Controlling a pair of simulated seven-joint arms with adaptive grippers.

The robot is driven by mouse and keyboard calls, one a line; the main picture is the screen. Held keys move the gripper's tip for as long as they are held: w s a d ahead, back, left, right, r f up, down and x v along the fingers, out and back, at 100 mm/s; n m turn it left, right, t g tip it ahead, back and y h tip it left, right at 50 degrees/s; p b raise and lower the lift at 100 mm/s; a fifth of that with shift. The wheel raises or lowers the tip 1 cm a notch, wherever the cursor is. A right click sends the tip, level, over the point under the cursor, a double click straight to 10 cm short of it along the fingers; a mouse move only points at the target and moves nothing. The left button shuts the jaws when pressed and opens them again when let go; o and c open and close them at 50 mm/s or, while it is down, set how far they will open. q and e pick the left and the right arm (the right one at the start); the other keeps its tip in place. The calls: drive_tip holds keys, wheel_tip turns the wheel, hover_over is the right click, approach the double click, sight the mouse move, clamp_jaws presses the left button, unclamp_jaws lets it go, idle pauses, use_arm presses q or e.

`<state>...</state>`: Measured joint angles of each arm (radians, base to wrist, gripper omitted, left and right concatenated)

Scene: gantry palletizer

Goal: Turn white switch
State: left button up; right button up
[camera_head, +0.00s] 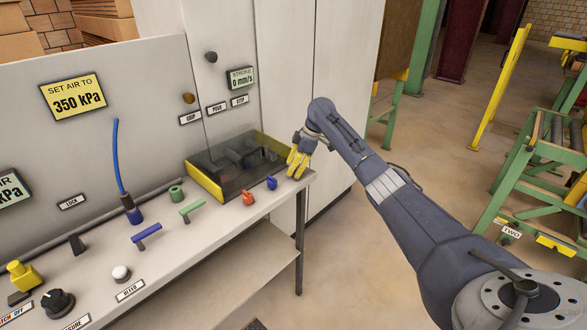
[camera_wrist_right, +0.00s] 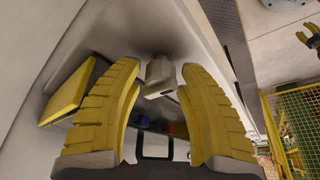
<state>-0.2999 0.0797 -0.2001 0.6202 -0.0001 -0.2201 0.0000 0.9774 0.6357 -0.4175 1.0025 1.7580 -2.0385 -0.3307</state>
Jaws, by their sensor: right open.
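In the right wrist view a pale grey-white switch (camera_wrist_right: 160,76) sticks out from a light panel, between the two yellow fingers of my right gripper (camera_wrist_right: 157,88). The fingers are open and apart, with a gap on both sides of the switch; I cannot see contact. In the head view my right gripper (camera_head: 298,162) is at the far right end of the bench, and this switch cannot be made out there. A white round knob (camera_head: 121,273) stands by the BLEED label, far from the gripper. What looks like my left gripper (camera_wrist_right: 309,34) shows small at the wrist view's right edge.
A yellow-edged box with a dark clear cover (camera_head: 235,170) sits beside my right gripper. Red (camera_head: 248,198) and blue (camera_head: 271,183) knobs and a green handle (camera_head: 191,208) stand on the bench (camera_head: 215,232). A stroke display (camera_head: 242,78) is on the panel behind.

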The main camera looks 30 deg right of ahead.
drive_tip(key=shift+c, duration=0.5)
clamp_jaws()
drive_tip(key=m+h, duration=0.1)
drive_tip(key=m, duration=0.2)
drive_tip(key=m+t, duration=0.1)
drive_tip(key=m, duration=0.1)
drive_tip(key=shift+a+m+t+h, duration=0.1)
drive_tip(key=shift+m+t+h, duration=0.2)
drive_tip(key=shift+m+h, duration=0.1)
drive_tip(key=m+h, duration=0.1)
drive_tip(key=m, duration=0.2)
drive_tip(key=m+h, duration=0.1)
drive_tip(key=m, duration=0.2)
drive_tip(key=shift+r+t, duration=0.15)
drive_tip(key=shift+t, duration=0.15)
